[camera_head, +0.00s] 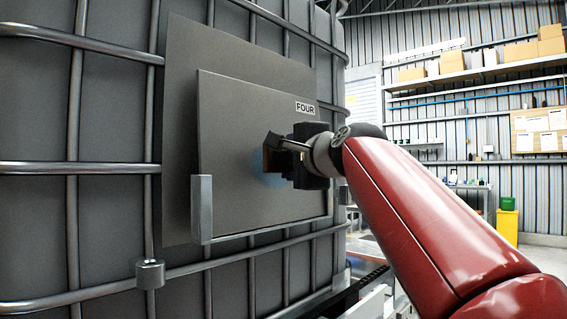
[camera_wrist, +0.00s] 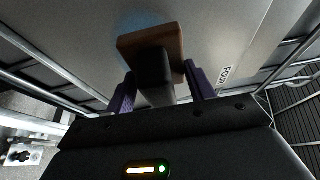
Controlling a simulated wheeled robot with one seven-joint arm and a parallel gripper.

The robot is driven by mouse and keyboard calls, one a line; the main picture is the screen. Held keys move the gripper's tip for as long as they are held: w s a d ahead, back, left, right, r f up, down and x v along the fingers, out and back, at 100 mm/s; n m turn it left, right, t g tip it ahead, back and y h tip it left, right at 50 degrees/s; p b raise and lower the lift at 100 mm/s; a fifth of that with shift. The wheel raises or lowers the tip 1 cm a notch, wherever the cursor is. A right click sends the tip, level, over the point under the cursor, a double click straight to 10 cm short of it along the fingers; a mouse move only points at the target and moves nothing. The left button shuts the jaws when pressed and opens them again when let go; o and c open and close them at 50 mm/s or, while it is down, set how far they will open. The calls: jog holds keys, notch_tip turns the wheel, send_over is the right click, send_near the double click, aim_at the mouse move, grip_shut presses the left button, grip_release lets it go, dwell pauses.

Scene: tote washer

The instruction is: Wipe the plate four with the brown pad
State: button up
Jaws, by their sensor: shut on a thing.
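The plate labelled FOUR (camera_head: 235,125) is a flat grey panel mounted upright on the caged tank. It also fills much of the wrist view (camera_wrist: 225,30). A blue smudge (camera_head: 262,166) shows on its face, partly hidden behind my gripper; it also shows in the wrist view (camera_wrist: 140,20). My gripper (camera_head: 287,160) is at the right half of the plate, below the label. It is shut on the brown pad (camera_wrist: 150,42) by its dark handle (camera_wrist: 154,75). The pad is at the plate's face beside the blue smudge; whether it touches, I cannot tell.
Metal cage bars (camera_head: 70,165) surround the grey tank, and a small metal block (camera_head: 201,208) stands out at the plate's lower left corner. Shelves with cardboard boxes (camera_head: 520,50) and a yellow bin (camera_head: 507,226) are far off at the right.

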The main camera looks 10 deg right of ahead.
jog(key=shift+s+d+b, duration=0.25)
jog(key=shift+s+d, duration=0.35)
jog(key=shift+s, duration=0.2)
jog(key=shift+s+d+b, duration=0.25)
jog(key=shift+s+d, duration=0.3)
jog(key=shift+s, duration=0.25)
